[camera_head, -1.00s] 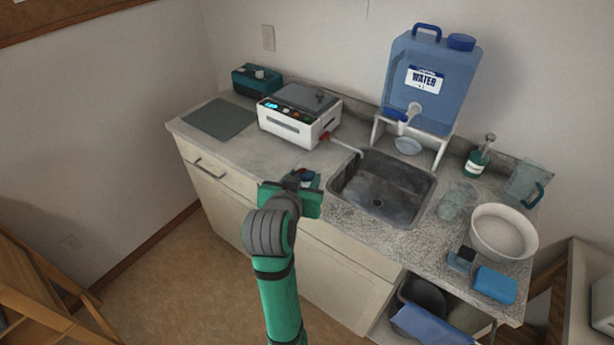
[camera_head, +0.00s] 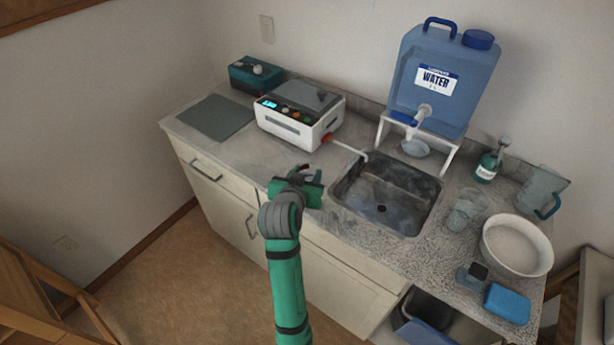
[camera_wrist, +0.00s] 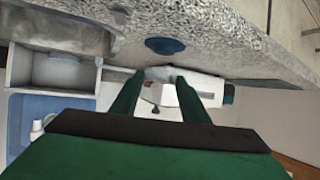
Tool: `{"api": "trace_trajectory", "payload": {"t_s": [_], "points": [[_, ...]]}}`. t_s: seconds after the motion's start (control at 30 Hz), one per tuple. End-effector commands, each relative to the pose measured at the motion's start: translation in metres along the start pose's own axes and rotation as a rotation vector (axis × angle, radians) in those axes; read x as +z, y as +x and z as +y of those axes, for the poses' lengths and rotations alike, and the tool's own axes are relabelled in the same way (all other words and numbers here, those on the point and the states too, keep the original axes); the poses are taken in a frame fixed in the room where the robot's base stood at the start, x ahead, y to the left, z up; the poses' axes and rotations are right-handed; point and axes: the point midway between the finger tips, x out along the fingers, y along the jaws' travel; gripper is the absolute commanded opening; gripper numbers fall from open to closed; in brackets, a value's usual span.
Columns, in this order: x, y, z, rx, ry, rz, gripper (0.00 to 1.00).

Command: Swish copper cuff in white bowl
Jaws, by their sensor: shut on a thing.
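The white bowl (camera_head: 490,250) sits at the right end of the counter, its inside open to view. My gripper (camera_head: 304,174) is over the counter's front edge, left of the sink and well apart from the bowl. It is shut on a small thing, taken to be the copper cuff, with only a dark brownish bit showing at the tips. In the wrist view, the two green fingers of my gripper (camera_wrist: 158,78) stand a little apart, and the cuff cannot be made out clearly between them. The bowl is not seen in the wrist view.
The sink (camera_head: 385,205) lies between my gripper and the bowl. A glass beaker (camera_head: 466,210), a blue sponge (camera_head: 507,303) and a pitcher (camera_head: 541,190) crowd the bowl. A water jug (camera_head: 440,85) and a white machine (camera_head: 299,118) stand behind. A blue disc (camera_wrist: 165,46) lies on the counter.

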Motion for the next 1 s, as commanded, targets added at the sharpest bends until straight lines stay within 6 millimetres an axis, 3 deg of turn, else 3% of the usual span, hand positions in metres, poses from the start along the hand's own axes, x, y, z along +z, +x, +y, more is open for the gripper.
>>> {"api": "trace_trajectory", "payload": {"t_s": [0.17,0.33,0.57,0.6,0.67,1.0], "points": [[0.008,0.007,0.000,0.001,0.000,-0.002,0.20],[0.029,0.017,-0.002,-0.002,-0.002,-0.004,0.20],[0.032,0.019,-0.002,-0.001,-0.001,0.000,0.20],[0.033,0.019,-0.001,-0.001,-0.001,-0.001,0.43],[0.032,0.019,-0.001,-0.001,-0.001,-0.001,0.58],[0.034,0.019,-0.004,-0.004,-0.002,-0.001,0.60]]}}
